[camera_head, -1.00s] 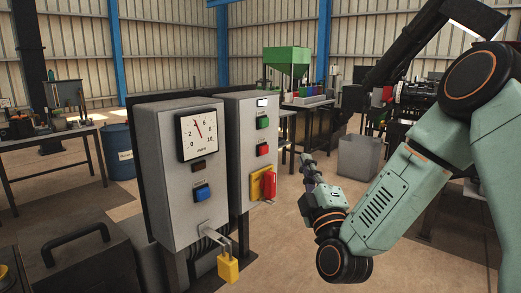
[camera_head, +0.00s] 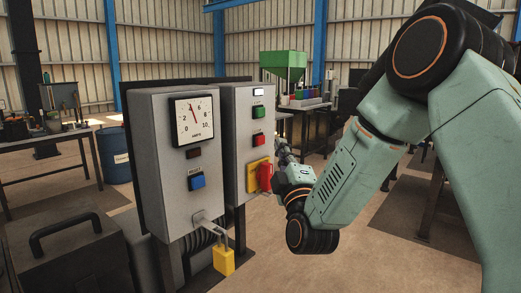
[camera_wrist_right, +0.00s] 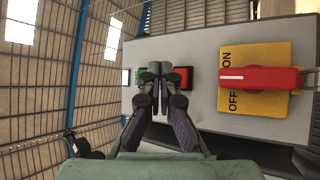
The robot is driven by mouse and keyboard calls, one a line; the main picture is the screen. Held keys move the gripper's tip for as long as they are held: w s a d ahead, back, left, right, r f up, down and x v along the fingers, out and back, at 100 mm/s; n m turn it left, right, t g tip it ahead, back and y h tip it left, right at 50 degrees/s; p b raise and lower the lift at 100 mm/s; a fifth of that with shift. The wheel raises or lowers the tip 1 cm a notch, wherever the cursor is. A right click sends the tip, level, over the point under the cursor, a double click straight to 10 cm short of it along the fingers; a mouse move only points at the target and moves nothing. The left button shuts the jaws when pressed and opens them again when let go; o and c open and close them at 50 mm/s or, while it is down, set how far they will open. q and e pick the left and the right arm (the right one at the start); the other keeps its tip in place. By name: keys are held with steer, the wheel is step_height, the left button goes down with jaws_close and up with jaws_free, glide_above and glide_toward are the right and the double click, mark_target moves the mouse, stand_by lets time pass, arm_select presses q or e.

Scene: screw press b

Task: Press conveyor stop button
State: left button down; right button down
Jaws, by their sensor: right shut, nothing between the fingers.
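The red stop button (camera_head: 258,140) sits on the front of the right-hand grey control box (camera_head: 235,130), below a green button (camera_head: 259,112) and above a red rotary switch (camera_head: 265,177) on a yellow plate. My right gripper (camera_head: 280,145) is just to the right of this box's front, near the height of the red button. In the right wrist view its fingers (camera_wrist_right: 157,75) are shut and empty, pointing at the box. The red button (camera_wrist_right: 184,77) shows right beside the fingertips there. I cannot tell whether they touch it. My left gripper is not in view.
A second grey box with a dial (camera_head: 194,120), a blue button (camera_head: 197,182) and a hanging yellow padlock (camera_head: 224,262) stands on the left. In the right wrist view, the red switch handle (camera_wrist_right: 262,78) lies close to the right of the gripper.

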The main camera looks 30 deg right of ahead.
mark_target(265, 136)
steer(key=w, duration=0.1)
steer(key=w+a, duration=0.1)
steer(key=shift+w, duration=0.3)
steer(key=shift+s+d, duration=0.1)
steer(key=shift+d, duration=0.05)
stand_by(1.2)
steer(key=shift+w+a, duration=0.25)
steer(key=shift+w, duration=0.25)
steer(key=shift+w+a, duration=0.15)
steer(key=shift+w, duration=0.25)
stand_by(0.6)
steer(key=shift+s, duration=0.15)
steer(key=shift+s+d, duration=0.35)
steer(key=shift+s, duration=0.35)
